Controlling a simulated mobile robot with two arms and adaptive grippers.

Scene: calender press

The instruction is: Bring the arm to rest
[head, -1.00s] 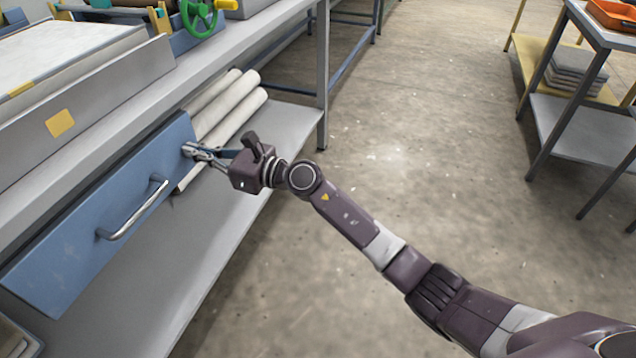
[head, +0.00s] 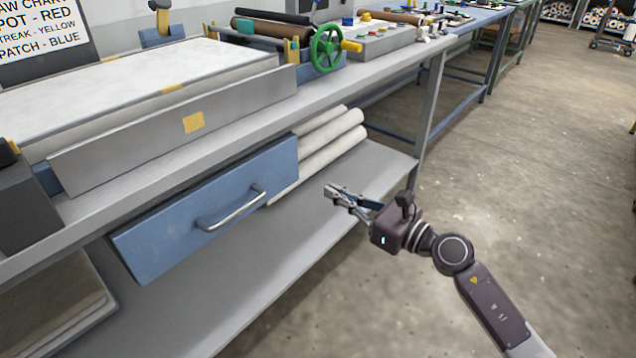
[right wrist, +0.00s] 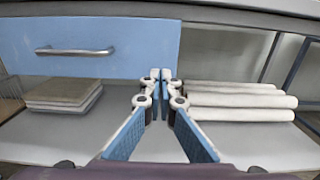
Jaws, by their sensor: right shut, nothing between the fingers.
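My right gripper (head: 334,192) is shut and empty in the head view. It is held in the air in front of the bench, to the right of the blue drawer (head: 180,235) and apart from it. The drawer has a metal bar handle (head: 232,210), which is free of the gripper. My left gripper is out of view.
Several pale rolls (head: 335,140) lie on the grey lower shelf (head: 215,310) behind the gripper. A stack of flat sheets (right wrist: 62,94) lies on that shelf too. A green handwheel (head: 328,48) stands on the bench. The floor (head: 530,190) at right is clear.

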